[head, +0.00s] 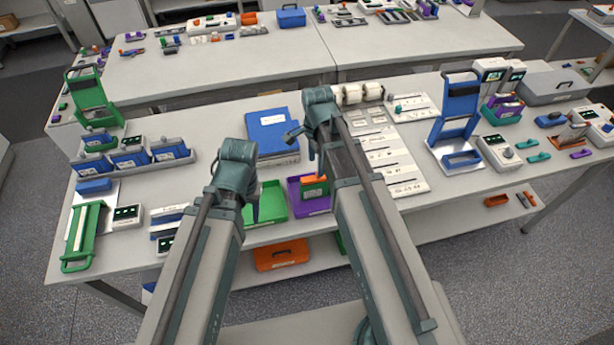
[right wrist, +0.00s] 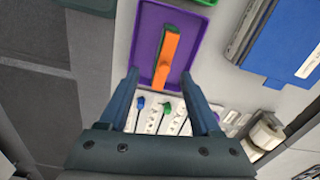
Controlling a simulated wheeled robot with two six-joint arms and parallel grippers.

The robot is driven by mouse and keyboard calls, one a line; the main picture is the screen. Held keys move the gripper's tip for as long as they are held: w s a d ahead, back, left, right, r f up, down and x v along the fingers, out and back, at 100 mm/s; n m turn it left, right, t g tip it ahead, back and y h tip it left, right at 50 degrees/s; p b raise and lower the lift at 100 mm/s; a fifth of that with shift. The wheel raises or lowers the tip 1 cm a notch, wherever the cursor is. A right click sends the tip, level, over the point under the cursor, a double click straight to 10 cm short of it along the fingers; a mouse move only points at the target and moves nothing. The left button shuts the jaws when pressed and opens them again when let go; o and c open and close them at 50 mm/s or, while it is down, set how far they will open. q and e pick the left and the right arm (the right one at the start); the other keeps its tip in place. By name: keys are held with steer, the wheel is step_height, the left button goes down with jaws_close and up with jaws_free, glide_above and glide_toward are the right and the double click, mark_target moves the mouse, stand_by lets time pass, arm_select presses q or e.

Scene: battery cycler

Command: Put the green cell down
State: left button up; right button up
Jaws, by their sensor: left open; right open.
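A block with an orange top and green side (head: 315,190) is in the purple tray (head: 296,206). It is the only likely green cell I can make out near my grippers. In the right wrist view the block (right wrist: 165,58) shows a long orange face with a green edge, inside the purple tray (right wrist: 148,25). My right gripper (right wrist: 160,78) is open, its fingers apart near the tray's edge, with nothing held; in the head view it (head: 303,146) is above and behind the tray. My left gripper (head: 236,200) is open by the green tray (head: 273,203); its fingers are partly hidden.
A blue binder-like box (head: 272,133) lies behind the trays. A white labelled board (head: 400,172) lies to the right. Blue racks (head: 130,160) and a green frame (head: 82,238) stand at the left, a blue stand (head: 457,110) at the right. An orange case (head: 281,254) is on the lower shelf.

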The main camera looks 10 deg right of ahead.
steer(key=s+a+n, duration=0.4)
steer(key=s+n, duration=0.2)
steer(key=n, duration=0.3)
steer(key=s+a+n+h, duration=0.1)
steer(key=s+a+n, duration=0.4)
steer(key=n, duration=0.5)
steer(key=shift+s+a+n, duration=0.15)
steer(key=shift+s+n, duration=0.15)
steer(key=shift+s, duration=0.85)
step_height(320, 180, down, 8)
steer(key=b, duration=0.8)
steer(key=shift+f, duration=0.1)
